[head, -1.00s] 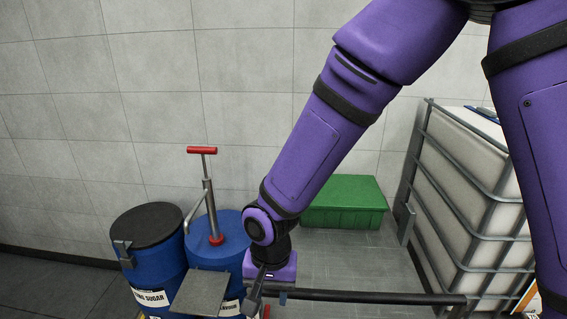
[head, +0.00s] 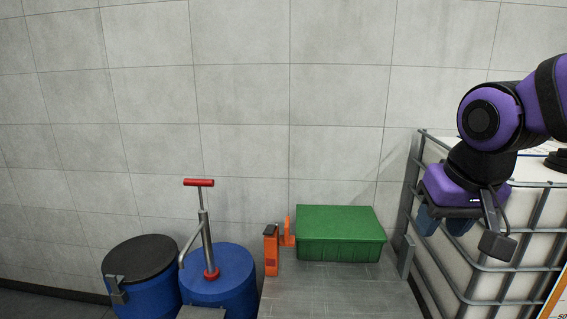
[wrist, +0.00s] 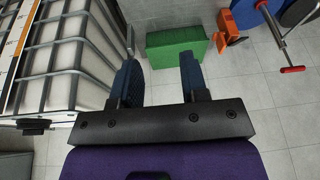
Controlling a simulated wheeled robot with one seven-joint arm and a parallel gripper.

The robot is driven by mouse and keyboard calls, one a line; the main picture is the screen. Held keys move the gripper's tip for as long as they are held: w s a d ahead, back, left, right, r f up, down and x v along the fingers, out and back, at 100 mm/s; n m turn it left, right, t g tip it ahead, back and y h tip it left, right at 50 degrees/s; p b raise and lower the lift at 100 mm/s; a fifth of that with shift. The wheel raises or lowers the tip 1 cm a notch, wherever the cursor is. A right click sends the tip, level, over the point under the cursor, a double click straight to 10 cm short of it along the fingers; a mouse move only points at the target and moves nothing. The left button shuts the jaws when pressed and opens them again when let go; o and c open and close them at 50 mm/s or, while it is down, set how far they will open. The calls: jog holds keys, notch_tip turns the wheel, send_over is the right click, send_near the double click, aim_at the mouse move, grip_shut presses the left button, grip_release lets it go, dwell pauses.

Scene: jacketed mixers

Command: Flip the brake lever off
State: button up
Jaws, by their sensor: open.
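My gripper (head: 443,222) is at the right of the head view, in front of the white caged tank, with its two blue fingers pointing down. In the wrist view my gripper (wrist: 160,78) has its fingers wide apart with nothing between them. No part is clearly recognisable as the brake lever. An orange upright piece (head: 288,231) stands beside an orange post with a dark top (head: 271,251), left of the green bin; I cannot tell whether it is the lever. Orange parts also show in the wrist view (wrist: 229,26), well away from the fingers.
A green bin (head: 340,236) stands by the wall. A blue drum with a red-handled pump (head: 207,245) and a black-lidded blue drum (head: 140,262) are at the lower left. The caged tank (head: 436,170) fills the right side. Floor in front of the bin is clear.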

jog(key=s+d+r+t, duration=0.1)
jog(key=s+d+r, duration=0.2)
jog(key=s+d, duration=0.3)
jog(key=shift+s+d+r+t, duration=0.3)
jog(key=shift+s+d+r, duration=0.1)
jog(key=shift+s, duration=0.6)
